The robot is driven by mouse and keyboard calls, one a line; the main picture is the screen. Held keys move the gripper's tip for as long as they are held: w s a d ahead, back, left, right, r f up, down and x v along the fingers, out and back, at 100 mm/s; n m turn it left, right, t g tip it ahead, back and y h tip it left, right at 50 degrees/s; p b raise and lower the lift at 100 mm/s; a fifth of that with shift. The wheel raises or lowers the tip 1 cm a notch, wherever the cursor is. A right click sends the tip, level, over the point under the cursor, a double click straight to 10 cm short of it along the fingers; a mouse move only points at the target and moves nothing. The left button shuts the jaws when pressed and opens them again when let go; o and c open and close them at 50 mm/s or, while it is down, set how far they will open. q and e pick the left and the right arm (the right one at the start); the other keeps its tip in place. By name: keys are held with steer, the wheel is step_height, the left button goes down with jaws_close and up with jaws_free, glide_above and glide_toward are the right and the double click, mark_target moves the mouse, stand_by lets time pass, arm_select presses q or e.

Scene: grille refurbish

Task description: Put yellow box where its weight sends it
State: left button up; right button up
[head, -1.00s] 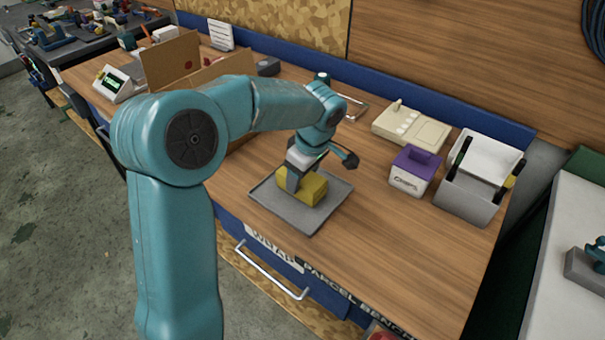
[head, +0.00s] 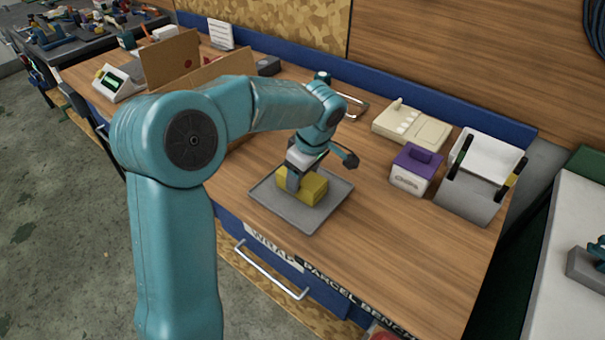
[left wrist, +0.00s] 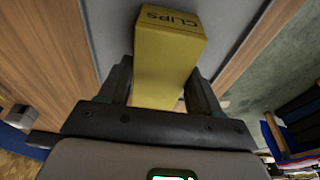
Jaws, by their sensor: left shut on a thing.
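The yellow box (head: 312,187) is at the grey tray (head: 265,196) in the middle of the bench. In the left wrist view the yellow box (left wrist: 168,55) shows the word CLIPS on one face. My left gripper (head: 293,181) reaches down from above and is shut on the box, with a finger on each side of it in the left wrist view (left wrist: 160,85). I cannot tell whether the box touches the tray. The scale (head: 112,82) with a green display stands at the far left of the bench. My right gripper is not in view.
A purple-topped box (head: 415,168), a cream device with keys (head: 411,127) and a grey-white bin (head: 480,175) stand to the right. An open cardboard carton (head: 172,62) stands behind my left arm. The front right of the bench is clear.

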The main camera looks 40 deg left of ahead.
mark_target(307, 180)
arm_select(q)
steer(key=shift+f, duration=0.1)
stand_by(0.3)
steer(key=o, duration=1.4)
steer(key=shift+o, duration=0.2)
steer(key=shift+p+v, duration=2.2)
steer(key=shift+v, duration=1.35)
steer(key=shift+s, duration=0.1)
